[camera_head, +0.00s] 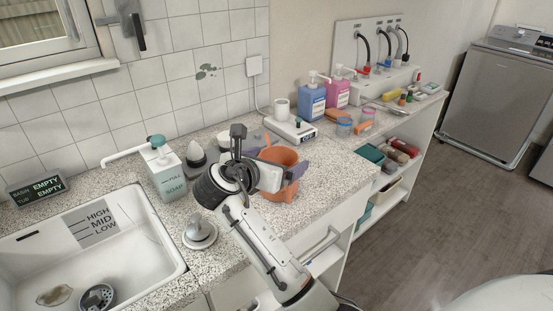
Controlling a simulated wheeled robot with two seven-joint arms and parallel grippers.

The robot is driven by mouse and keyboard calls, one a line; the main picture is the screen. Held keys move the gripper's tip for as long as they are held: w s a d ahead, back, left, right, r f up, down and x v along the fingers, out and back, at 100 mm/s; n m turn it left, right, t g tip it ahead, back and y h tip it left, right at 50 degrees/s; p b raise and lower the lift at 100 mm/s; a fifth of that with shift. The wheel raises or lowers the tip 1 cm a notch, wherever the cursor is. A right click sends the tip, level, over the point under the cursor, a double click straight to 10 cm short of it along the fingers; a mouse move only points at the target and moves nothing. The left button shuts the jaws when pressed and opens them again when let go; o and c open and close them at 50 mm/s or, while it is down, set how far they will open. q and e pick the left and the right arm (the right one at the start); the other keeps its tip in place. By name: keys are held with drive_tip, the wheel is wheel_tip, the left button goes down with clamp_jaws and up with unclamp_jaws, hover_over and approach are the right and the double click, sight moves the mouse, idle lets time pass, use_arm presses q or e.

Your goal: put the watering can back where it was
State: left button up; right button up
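An orange-brown vessel (284,156), pot-like in what shows, stands on or just above the speckled counter (340,178). My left gripper is not in view.
A soap pump bottle (166,173) with a long spout stands beside the white sink (161,238). A scale (291,130) with a white cup (282,109), blue bottle (312,101) and pink bottle (338,92) stand behind. A washer (497,98) is at far right.

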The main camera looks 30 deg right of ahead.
drive_tip(key=v, duration=1.2)
drive_tip(key=shift+r, duration=0.15)
drive_tip(key=shift+s, duration=0.1)
